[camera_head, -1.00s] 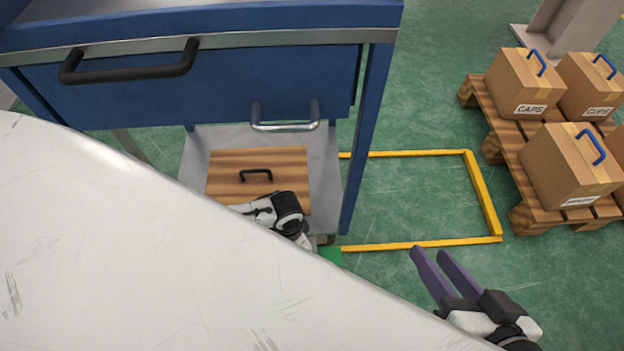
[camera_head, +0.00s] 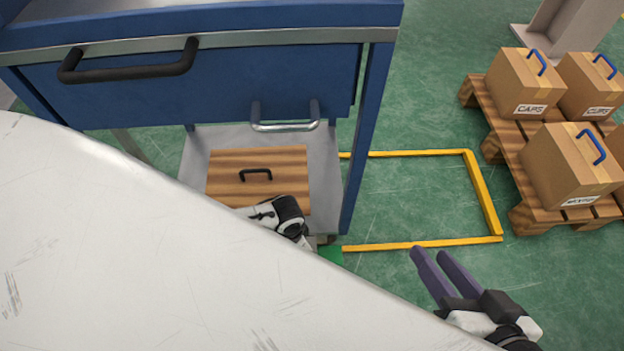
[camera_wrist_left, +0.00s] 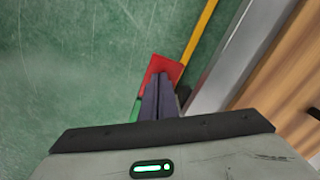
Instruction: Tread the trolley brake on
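The trolley (camera_head: 368,150) is blue, with a grey lower shelf (camera_head: 325,175). Its brake shows as a red pedal (camera_wrist_left: 166,66) and a green part (camera_wrist_left: 136,110) in the left wrist view; a green part also shows by the trolley's lower corner in the head view (camera_head: 331,254). My left gripper (camera_wrist_left: 157,82) points down with its dark fingers together and empty, their tips over the red pedal. I cannot tell whether they touch it. In the head view its fingers are hidden. My right gripper (camera_head: 430,253) is open and empty over the green floor.
A wooden panel with a black handle (camera_head: 256,174) lies on the lower shelf. A yellow floor frame (camera_head: 484,195) is right of the trolley. Cardboard boxes (camera_head: 572,165) stand on a wooden pallet (camera_head: 535,215) at the right. The floor inside the frame is clear.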

